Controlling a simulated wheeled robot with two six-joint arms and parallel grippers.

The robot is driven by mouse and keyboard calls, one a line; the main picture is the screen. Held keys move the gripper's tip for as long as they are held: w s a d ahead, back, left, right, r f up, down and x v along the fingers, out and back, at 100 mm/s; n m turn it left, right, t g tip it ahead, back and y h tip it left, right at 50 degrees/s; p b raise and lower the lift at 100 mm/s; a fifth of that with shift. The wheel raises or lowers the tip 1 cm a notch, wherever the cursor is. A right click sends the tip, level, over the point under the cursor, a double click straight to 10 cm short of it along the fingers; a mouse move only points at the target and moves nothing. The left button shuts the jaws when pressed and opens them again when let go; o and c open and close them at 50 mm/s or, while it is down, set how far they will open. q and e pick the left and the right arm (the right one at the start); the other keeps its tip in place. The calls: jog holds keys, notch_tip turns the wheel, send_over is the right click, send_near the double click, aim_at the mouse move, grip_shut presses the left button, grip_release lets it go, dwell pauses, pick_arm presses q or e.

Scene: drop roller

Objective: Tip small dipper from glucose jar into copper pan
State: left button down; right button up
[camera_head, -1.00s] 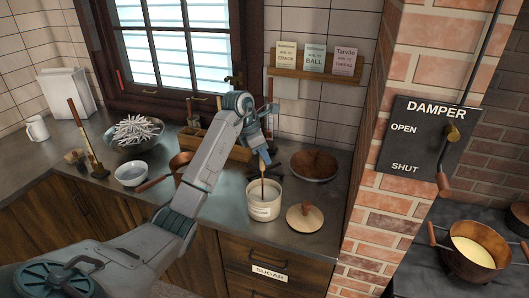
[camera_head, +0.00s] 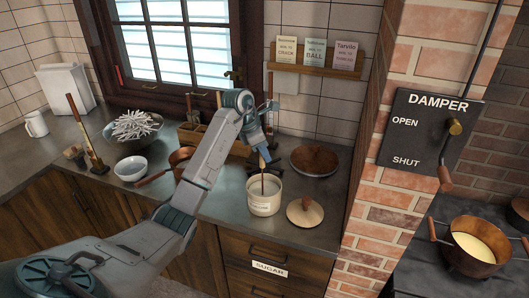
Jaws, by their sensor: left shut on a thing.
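The white glucose jar (camera_head: 263,206) stands uncovered on the counter, a little right of the picture's middle. My left gripper (camera_head: 265,158) is above the jar, shut on the handle of the small dipper (camera_head: 263,183). The dipper is roughly upright and its lower end is hidden inside the jar. The copper pan (camera_head: 465,262) with pale yellow contents stands on the dark stove at the lower right. My right gripper is not in view.
A round wooden lid (camera_head: 305,212) lies beside the jar. A copper lid or pan (camera_head: 314,160) lies behind it. The brick pillar (camera_head: 378,150) stands between the counter and the stove. A white bowl (camera_head: 131,168) and a heaped metal bowl (camera_head: 134,139) are at the left.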

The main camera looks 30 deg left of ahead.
pick_arm(q)
jog(key=shift+r, duration=0.15)
dwell(0.3)
jog(key=shift+r+p, duration=3.25)
jog(key=shift+r, duration=2.15)
